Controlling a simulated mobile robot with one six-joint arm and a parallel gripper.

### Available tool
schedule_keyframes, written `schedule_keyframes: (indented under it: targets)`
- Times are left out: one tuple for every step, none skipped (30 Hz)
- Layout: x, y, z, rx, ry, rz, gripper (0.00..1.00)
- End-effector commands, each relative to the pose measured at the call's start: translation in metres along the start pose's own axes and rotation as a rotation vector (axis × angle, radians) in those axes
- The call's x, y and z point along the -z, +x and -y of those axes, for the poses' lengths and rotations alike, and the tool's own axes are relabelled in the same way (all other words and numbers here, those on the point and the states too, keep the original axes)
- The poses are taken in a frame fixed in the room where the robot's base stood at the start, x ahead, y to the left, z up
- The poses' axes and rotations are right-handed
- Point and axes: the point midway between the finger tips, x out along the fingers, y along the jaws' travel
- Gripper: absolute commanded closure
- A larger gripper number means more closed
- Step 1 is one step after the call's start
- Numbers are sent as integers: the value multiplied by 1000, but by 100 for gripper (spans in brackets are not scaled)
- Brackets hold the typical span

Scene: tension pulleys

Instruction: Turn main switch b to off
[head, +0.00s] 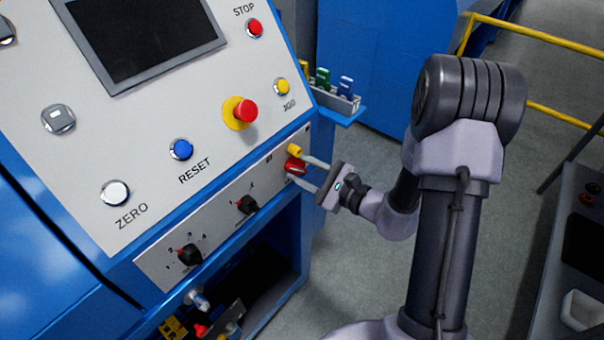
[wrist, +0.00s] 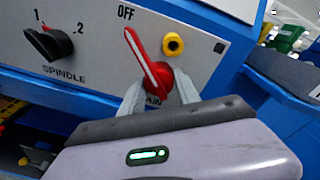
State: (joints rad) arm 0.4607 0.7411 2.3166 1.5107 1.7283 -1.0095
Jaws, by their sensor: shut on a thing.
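The main switch (wrist: 150,66) is a red rotary handle with a white stripe on the grey panel. In the wrist view its tip points up and left, close to the OFF label (wrist: 125,12). A label under it is partly hidden and reads "AIN". My gripper (wrist: 160,86) is shut on the red handle's lower part, one finger on each side. In the head view the red switch (head: 295,166) sits at the right end of the lower panel strip, with my gripper (head: 305,172) reaching it from the right.
A yellow round fitting (wrist: 173,44) is close to the switch's upper right. The black spindle knob (wrist: 48,43) is to the left. A red mushroom button (head: 245,110) is on the panel above. A blue shelf with small coloured items (head: 335,92) juts out at right.

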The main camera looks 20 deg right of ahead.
Motion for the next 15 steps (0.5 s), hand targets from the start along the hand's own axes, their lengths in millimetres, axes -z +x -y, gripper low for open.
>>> schedule_keyframes:
  targets:
    - [2, 0, -2, -2, -14, -2, 100]
    - [2, 0, -2, -2, -21, -2, 100]
    - [1, 0, -2, -1, -28, -3, 100]
    - [1, 0, -2, -1, -33, -3, 100]
    - [1, 0, -2, 0, -38, -4, 100]
    - [1, 0, -2, 0, -43, -4, 100]
    - [1, 0, -2, 1, -46, -4, 100]
    - [1, 0, -1, 1, -49, -4, 100]
    - [1, 0, -1, 1, -51, -4, 100]
    - [1, 0, -1, 1, -52, -4, 100]
    - [1, 0, -1, 1, -53, -4, 100]
    - [0, 0, -1, 1, -54, -4, 100]
    - [0, 0, -1, 1, -54, -5, 100]
    - [0, 0, -1, 1, -54, -5, 100]
    - [0, 0, -1, 1, -54, -5, 100]
